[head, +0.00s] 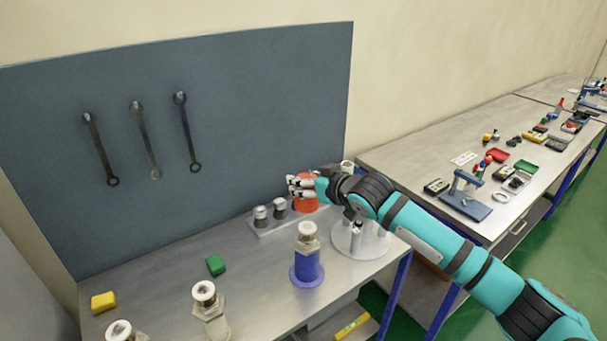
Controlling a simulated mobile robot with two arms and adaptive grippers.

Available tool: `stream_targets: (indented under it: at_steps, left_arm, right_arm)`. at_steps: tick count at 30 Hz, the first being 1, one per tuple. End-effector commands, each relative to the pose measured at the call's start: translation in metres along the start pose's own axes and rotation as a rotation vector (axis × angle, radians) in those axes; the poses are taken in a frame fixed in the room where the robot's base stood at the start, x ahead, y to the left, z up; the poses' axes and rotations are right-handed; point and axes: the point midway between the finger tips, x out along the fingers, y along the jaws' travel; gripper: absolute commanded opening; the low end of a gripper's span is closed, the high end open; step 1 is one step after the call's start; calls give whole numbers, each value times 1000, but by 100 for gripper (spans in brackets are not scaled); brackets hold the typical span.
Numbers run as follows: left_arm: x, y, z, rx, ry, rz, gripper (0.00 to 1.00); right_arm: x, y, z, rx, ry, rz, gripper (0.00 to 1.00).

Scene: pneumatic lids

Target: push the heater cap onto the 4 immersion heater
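My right gripper (298,186) reaches in from the right, with its silver fingers at an orange-red cap-like piece (306,207) at the back of the bench. The fingers overlap this piece; I cannot tell whether they grip it. Several upright fittings with hex bodies and pale round tops, likely the immersion heaters, stand along the front: one on a blue flanged base (306,268), one in the middle (209,310), one at the bottom left (122,332). Which is number 4 is not readable. My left gripper is not in view.
A metal block with two grey cylinders (270,211) sits left of the orange piece. A round pale flange with posts (362,242) stands under my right arm. Green (215,265) and yellow (104,301) blocks lie on the bench. Wrenches (144,140) hang on the board behind.

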Motion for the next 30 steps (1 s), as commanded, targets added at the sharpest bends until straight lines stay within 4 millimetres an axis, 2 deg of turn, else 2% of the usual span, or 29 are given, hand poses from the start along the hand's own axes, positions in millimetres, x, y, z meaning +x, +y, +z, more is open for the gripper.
stream_targets:
  at_steps: [8,15,30]
  left_arm:
    - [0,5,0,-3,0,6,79]
    - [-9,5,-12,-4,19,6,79]
    - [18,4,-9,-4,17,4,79]
  right_arm:
    - [0,0,0,0,1,0,25]
    - [-4,-1,-2,5,1,1,25]
    - [16,-1,44,4,1,2,25]
